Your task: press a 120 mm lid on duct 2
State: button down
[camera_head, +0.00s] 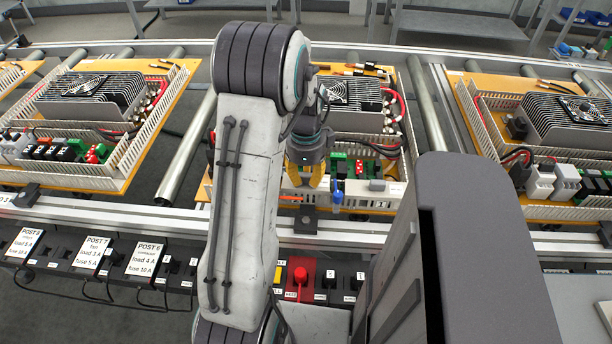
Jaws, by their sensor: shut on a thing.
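My gripper (305,184) points down at the front edge of the middle panel. Its yellow fingers are shut on a pale piece, which looks like the lid (305,176); only a little shows between the fingers, so I cannot tell its length. The middle panel has white slotted ducts; the front duct (372,203) runs along its near edge, right below and beside my gripper. I cannot tell whether the lid touches the duct. No number for duct 2 is readable, and my arm hides the panel's left part.
The middle panel carries a finned unit (352,118), green terminals (366,168) and a blue-tipped part (337,194). Similar panels stand left (130,178) and right (560,212) on the roller conveyor. A red button box (299,280) and label cards (148,258) line the near rail.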

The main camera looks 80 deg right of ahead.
aim_at(306, 177)
jog(key=shift+f+b, duration=0.45)
jog(key=shift+f, duration=0.2)
jog(key=c, duration=1.1)
grip_release()
jog(key=shift+o, duration=0.2)
jog(key=shift+r, duration=0.1)
notch_tip(306, 177, up, 12)
